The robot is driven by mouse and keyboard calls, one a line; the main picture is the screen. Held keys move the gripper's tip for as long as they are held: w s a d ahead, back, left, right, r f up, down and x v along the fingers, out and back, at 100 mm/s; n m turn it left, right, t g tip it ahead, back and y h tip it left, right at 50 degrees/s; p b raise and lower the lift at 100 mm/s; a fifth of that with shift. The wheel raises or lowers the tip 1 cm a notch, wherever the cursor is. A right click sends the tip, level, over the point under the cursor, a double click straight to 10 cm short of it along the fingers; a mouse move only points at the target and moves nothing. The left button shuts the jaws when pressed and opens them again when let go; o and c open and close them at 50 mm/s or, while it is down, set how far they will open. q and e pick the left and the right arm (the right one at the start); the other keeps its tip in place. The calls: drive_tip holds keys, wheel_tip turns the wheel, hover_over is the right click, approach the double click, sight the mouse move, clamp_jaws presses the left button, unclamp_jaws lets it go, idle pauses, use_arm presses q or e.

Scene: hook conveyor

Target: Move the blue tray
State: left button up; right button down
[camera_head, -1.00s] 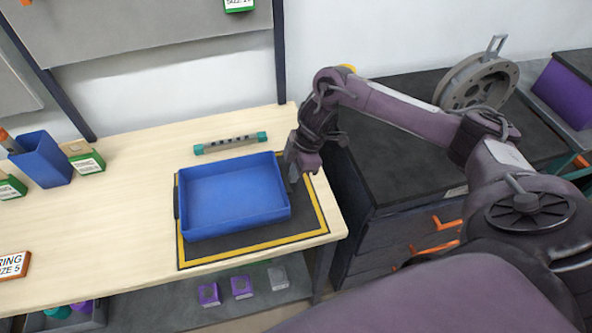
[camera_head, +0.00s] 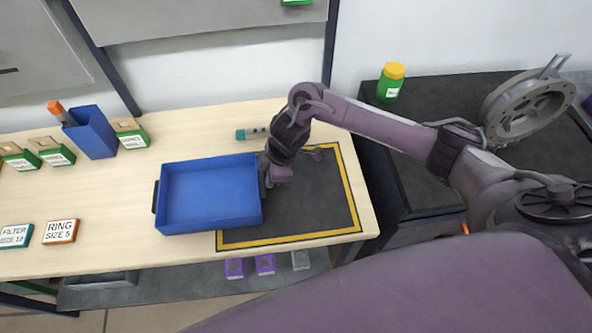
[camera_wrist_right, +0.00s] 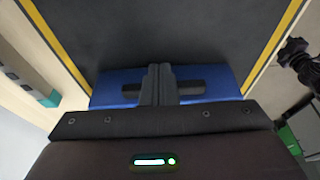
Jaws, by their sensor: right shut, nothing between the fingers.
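The blue tray (camera_head: 210,195) is empty and sits on the wooden table, mostly to the left of the black mat with yellow border (camera_head: 315,200). Its right end is at the mat's left side. My right gripper (camera_head: 265,188) is at the tray's right end wall, fingers together and pointing down. In the right wrist view, the shut fingers (camera_wrist_right: 158,85) are in front of the blue end wall (camera_wrist_right: 215,78) and its black handle (camera_wrist_right: 190,88), with nothing between them. Whether they touch the wall is unclear. My left gripper is out of view.
A teal-ended grey bar (camera_head: 252,133) lies behind the tray, partly hidden by my arm. A blue bin (camera_head: 92,135) and several labelled boxes stand at left. Bare table lies left of the tray.

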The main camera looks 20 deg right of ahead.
drive_tip(key=w+a, duration=0.1)
drive_tip(key=a, duration=0.2)
drive_tip(key=w+a, duration=0.1)
drive_tip(key=a, duration=0.6)
drive_tip(key=shift+w+a, duration=0.3)
drive_tip(key=shift+w, duration=0.1)
drive_tip(key=b, duration=0.1)
hover_over(204, 198)
drive_tip(key=d, duration=0.2)
drive_tip(key=shift+s+d+f, duration=0.1)
drive_tip(key=shift+s+d, duration=0.05)
drive_tip(key=shift+s, duration=0.15)
drive_tip(key=shift+w+a, duration=0.15)
drive_tip(key=shift+a, duration=0.35)
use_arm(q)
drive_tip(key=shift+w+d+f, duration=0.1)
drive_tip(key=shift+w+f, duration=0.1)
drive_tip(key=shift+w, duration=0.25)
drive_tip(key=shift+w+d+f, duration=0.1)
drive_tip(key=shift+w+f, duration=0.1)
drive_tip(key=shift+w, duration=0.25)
